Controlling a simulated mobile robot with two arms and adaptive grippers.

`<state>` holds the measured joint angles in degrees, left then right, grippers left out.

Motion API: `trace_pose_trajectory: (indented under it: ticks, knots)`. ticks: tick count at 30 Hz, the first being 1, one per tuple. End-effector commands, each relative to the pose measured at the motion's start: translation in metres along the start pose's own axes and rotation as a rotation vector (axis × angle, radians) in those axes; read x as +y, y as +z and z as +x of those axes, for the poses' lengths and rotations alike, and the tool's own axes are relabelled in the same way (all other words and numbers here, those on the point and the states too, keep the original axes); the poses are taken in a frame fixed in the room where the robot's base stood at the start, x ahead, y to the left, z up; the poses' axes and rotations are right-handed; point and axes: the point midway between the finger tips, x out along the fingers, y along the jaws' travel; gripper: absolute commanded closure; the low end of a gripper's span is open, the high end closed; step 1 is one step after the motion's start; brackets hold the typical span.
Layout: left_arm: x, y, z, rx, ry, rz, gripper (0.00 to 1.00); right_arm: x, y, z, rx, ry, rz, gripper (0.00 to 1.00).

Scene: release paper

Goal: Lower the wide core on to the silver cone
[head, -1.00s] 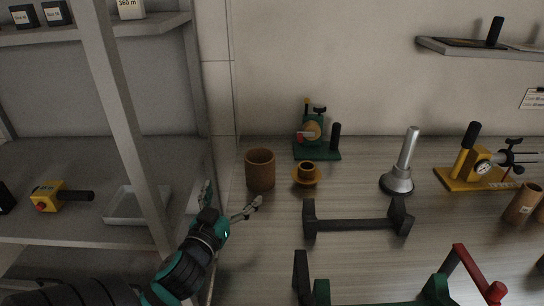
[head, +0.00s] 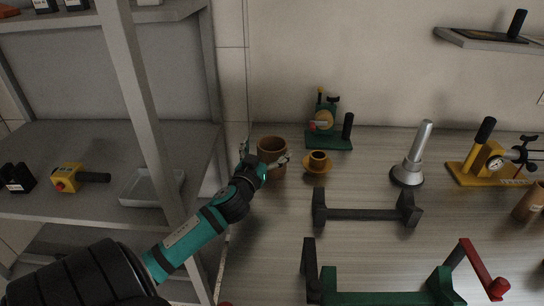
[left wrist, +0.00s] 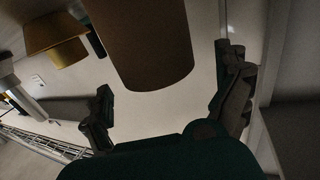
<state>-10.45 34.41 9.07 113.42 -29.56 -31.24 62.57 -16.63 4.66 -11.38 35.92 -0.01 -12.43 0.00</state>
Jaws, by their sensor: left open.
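The wide core, a brown hollow cylinder (head: 272,146), stands upright on the table beside the shelf; it also shows large in the left wrist view (left wrist: 145,50). My left gripper (head: 265,160) is open at the core, with one finger to its left and one in front of its right side. In the left wrist view the open fingers (left wrist: 168,100) lie on either side of the core, with a gap showing at each. The silver cone (head: 408,173), with its upright post, stands farther right on the table, with nothing on it. My right gripper is not in view.
A small yellow flanged cup (head: 318,162) stands close right of the core. A green device (head: 327,125) is behind it. A black cradle (head: 367,213) lies in front, between core and cone.

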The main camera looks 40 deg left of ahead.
Motion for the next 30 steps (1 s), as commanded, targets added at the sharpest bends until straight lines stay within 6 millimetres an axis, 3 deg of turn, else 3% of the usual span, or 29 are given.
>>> trace_pose_trajectory:
  ticks: [6,15,27,30]
  knots:
    - [0.002,-0.001,0.032,0.002,-0.002,0.002,0.0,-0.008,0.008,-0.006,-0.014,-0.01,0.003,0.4]
    - [0.003,0.001,0.037,0.0,0.0,0.0,0.0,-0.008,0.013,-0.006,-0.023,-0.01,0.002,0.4]
    - [0.003,0.001,0.036,0.0,-0.001,0.0,0.51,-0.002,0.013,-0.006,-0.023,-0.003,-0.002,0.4]
    - [0.003,0.001,0.036,0.0,-0.001,0.0,0.54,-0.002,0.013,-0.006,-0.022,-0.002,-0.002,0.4]
